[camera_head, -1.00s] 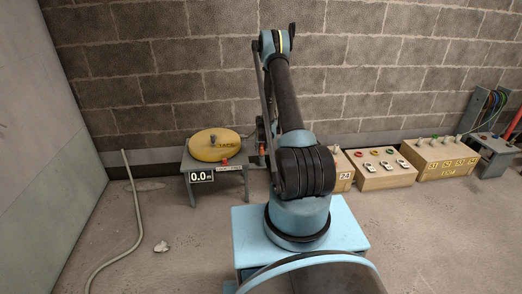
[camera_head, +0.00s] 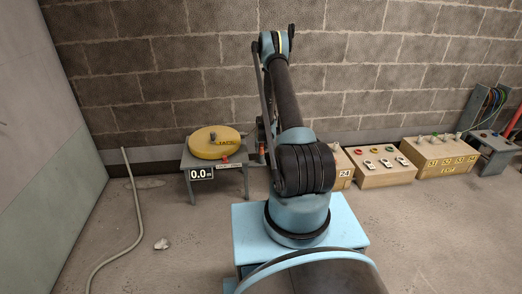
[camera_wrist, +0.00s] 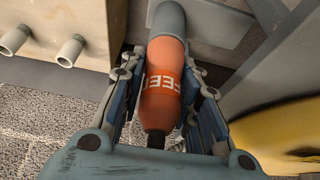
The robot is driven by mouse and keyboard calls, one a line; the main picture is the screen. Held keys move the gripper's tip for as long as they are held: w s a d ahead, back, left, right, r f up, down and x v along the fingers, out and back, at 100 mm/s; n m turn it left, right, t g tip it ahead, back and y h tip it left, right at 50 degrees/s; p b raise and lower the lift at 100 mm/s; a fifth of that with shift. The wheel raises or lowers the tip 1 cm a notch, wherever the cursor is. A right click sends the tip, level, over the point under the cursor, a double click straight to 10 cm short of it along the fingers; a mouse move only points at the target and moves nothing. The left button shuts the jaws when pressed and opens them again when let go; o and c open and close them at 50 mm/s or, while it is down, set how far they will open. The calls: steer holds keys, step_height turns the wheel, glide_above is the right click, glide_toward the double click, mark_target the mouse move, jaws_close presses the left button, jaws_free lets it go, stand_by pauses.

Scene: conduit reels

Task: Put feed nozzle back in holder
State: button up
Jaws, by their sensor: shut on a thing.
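The feed nozzle (camera_wrist: 162,85), an orange body with white FEED lettering and a grey front end, lies between the two fingers of my gripper (camera_wrist: 166,72) in the wrist view. The fingers are shut on its sides. Its grey end points away from me, towards a pale box-like surface. I cannot make out the holder or tell whether the nozzle touches it. In the head view my arm hides most of the gripper area. A small orange-red spot shows beside the arm, right of the reel stand.
A yellow reel (camera_head: 206,149) sits on a grey stand (camera_head: 186,160) with a 0.0 m display (camera_head: 201,174); the reel also fills the wrist view's right edge (camera_wrist: 275,125). Wooden boxes (camera_head: 378,178) line the wall at right. A hose (camera_head: 133,200) lies at left. Open floor surrounds my base.

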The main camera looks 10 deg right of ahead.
steer(key=shift+f, duration=0.1)
steer(key=o, duration=1.2)
steer(key=shift+c, duration=0.2)
steer(key=o, duration=0.5)
steer(key=shift+r, duration=5)
